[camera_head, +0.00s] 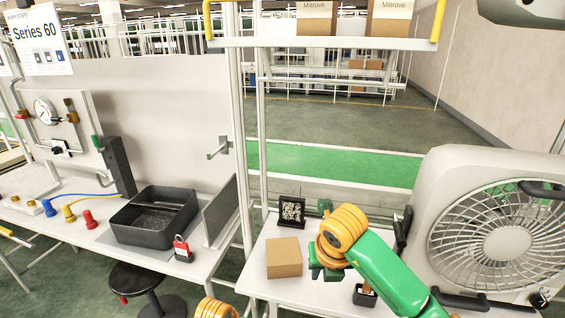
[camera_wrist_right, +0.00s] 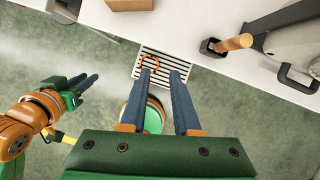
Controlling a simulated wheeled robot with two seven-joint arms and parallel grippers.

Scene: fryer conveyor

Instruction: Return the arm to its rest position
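My right arm (camera_head: 385,270) comes in from the lower right of the head view, green with orange rings, and reaches over the white table. Its gripper (camera_head: 322,262) is partly hidden by the arm's rings and shows beside the cardboard box. In the right wrist view the right gripper (camera_wrist_right: 157,74) has two blue fingers apart, with nothing held between them. My left arm (camera_head: 213,308) shows only as an orange ring at the bottom edge of the head view. The left gripper (camera_wrist_right: 82,86) shows at the left of the right wrist view; its finger gap is unclear.
The white table (camera_head: 275,232) holds a cardboard box (camera_head: 284,257), a small dark-framed panel (camera_head: 291,211) and a large fan (camera_head: 495,235). A slatted grate (camera_wrist_right: 160,62) lies near the table edge.

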